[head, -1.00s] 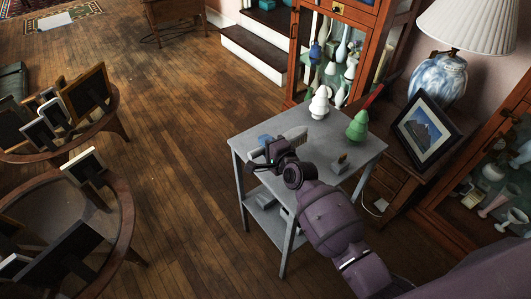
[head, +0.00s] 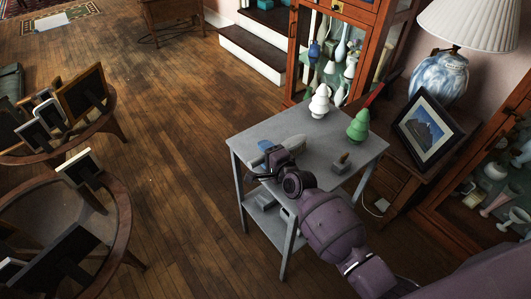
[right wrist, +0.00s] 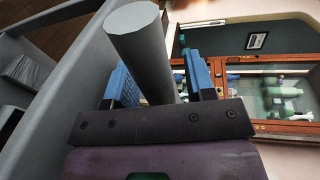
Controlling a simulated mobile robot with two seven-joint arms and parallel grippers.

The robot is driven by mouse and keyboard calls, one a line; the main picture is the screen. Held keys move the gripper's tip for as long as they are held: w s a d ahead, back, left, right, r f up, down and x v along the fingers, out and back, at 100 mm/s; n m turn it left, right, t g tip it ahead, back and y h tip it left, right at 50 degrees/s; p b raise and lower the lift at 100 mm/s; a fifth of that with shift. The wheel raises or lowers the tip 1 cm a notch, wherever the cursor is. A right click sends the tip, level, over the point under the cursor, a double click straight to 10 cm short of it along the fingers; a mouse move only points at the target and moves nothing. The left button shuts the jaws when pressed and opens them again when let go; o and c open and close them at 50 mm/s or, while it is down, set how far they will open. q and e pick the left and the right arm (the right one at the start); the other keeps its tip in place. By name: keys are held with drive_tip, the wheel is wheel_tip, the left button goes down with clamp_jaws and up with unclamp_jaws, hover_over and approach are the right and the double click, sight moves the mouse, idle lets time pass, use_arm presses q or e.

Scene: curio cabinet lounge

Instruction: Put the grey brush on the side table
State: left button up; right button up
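The grey side table (head: 318,160) stands right of centre in the head view. My right gripper (head: 268,156) is low at the table's left front edge. The grey brush (head: 293,143) shows just beyond it, over the tabletop; whether it touches the top is hard to tell. My left gripper is not in view.
A lamp (head: 440,68) and framed picture (head: 428,129) stand to the right. The tabletop's middle is clear.

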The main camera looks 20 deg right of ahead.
drive_tip(key=shift+r, duration=0.15)
drive_tip(key=shift+s+r, duration=0.1)
drive_tip(key=shift+s, duration=0.1)
drive_tip(key=p+v, duration=0.2)
drive_tip(key=v, duration=0.9)
drive_tip(key=shift+w, duration=0.1)
drive_tip(key=shift+s+d, duration=0.15)
drive_tip(key=shift+s, duration=0.25)
